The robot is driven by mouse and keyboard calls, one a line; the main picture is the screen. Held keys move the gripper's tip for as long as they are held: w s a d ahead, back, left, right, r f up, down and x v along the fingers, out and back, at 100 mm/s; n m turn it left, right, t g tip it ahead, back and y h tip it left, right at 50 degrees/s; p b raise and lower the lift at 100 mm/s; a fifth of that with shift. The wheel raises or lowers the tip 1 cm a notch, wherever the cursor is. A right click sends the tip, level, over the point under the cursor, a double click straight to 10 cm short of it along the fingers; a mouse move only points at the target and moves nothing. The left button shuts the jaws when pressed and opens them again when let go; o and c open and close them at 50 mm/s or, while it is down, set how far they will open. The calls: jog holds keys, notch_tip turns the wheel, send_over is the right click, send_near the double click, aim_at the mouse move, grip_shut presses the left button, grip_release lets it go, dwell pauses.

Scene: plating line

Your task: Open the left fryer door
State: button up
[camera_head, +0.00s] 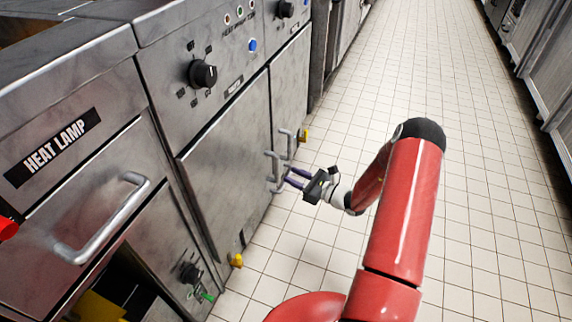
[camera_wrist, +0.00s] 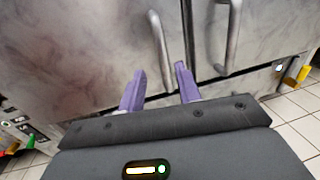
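The left fryer door (camera_head: 228,155) is a large grey metal panel below a black knob, and it looks closed. Its upright bar handle (camera_head: 274,172) sits near its right edge; in the wrist view the handle (camera_wrist: 158,45) is just ahead of my fingertips, sideways between them. My gripper (camera_head: 288,178) is open, with two purple fingers pointing at the handle. In the wrist view my gripper (camera_wrist: 160,72) has a clear gap between its fingers, and nothing is clamped. I cannot tell whether a finger touches the handle.
The right fryer door (camera_head: 290,88) is beside it, with its own handle (camera_wrist: 232,38) close to my right finger. A heat lamp cabinet (camera_head: 62,160) stands at the left. The tiled floor (camera_head: 400,70) is open to the right.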

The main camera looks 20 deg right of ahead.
aim_at(277, 179)
jog(key=x, duration=0.7)
jog(key=shift+w+f, duration=0.25)
jog(key=shift+w, duration=0.15)
grip_shut()
